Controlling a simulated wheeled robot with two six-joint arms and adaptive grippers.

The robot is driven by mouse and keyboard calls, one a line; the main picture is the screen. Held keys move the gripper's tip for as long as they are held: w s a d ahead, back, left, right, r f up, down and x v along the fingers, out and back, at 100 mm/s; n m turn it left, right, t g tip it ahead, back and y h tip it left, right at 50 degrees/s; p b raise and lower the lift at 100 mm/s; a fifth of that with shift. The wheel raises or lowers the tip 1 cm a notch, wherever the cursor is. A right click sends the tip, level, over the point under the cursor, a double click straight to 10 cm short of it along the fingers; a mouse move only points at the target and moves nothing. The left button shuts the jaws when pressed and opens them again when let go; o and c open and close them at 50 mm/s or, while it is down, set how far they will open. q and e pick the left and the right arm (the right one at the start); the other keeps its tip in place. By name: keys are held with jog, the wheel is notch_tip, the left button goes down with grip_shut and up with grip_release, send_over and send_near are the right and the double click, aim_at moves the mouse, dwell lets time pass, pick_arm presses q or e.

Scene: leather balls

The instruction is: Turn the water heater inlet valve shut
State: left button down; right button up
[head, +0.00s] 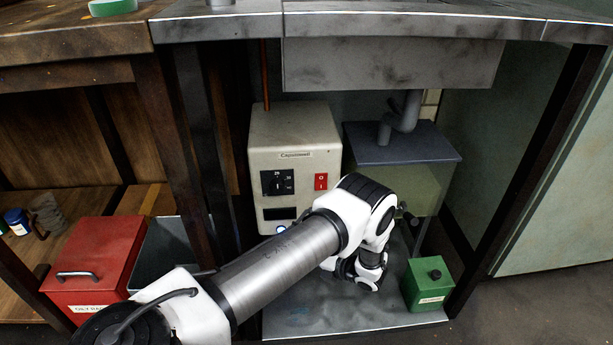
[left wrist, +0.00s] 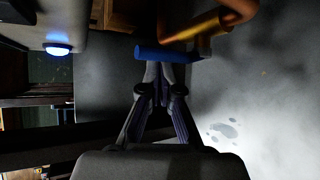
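The water heater (head: 294,135) is a cream box with a dial and a red switch, under the counter. In the left wrist view, a blue lever handle (left wrist: 152,54) lies crosswise by a copper pipe (left wrist: 225,20); it looks like the inlet valve's handle. My left gripper (left wrist: 160,76) has its fingers drawn together, tips right at the handle's lower edge. I cannot tell whether they touch it. In the head view my left arm hides the valve and the gripper's fingertips. My right gripper is in neither view.
A grey-lidded tank (head: 400,145) stands right of the heater. A green can (head: 428,284) stands on the cabinet's grey floor tray (head: 305,318). A red box (head: 95,262) stands at the left. Dark posts and the countertop (head: 380,25) bound the space.

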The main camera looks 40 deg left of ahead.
pick_arm(q)
jog(key=shift+w+d+r, duration=0.1)
jog(key=shift+w, duration=0.15)
notch_tip(320, 180, up, 11)
jog(key=p, duration=0.1)
jog(key=shift+s, duration=0.25)
dwell(0.3)
